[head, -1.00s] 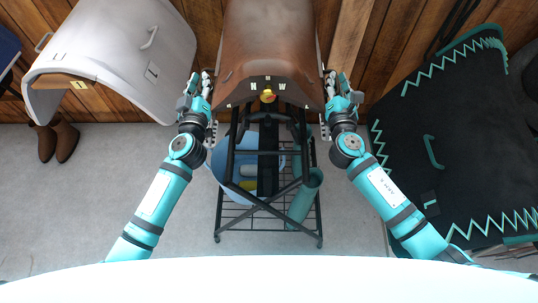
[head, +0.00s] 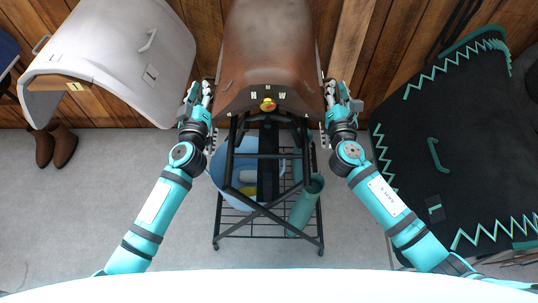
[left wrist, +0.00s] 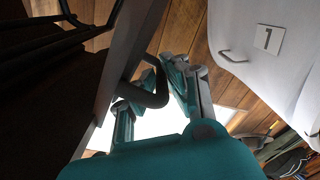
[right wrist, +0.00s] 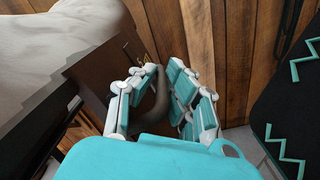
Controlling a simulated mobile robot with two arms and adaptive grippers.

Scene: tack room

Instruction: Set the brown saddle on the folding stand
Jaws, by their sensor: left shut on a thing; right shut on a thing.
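The brown saddle (head: 268,50) is at the top middle of the head view, its near rim above the far end of the black folding stand (head: 268,155). It hides that end, so I cannot tell whether it touches the stand. My left gripper (head: 208,92) is at the saddle's left side, shut on a dark curved handle (left wrist: 152,92). My right gripper (head: 331,92) is at its right side, shut on a matching handle (right wrist: 150,90). The saddle looks level between my grippers.
A white saddle-shaped piece (head: 120,55) with tag 1 is at the left, above brown boots (head: 63,149). A black pad with teal zigzag trim (head: 440,140) is at the right. A blue tub (head: 226,178) and teal tube (head: 306,203) sit low in the stand. A wooden wall is behind.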

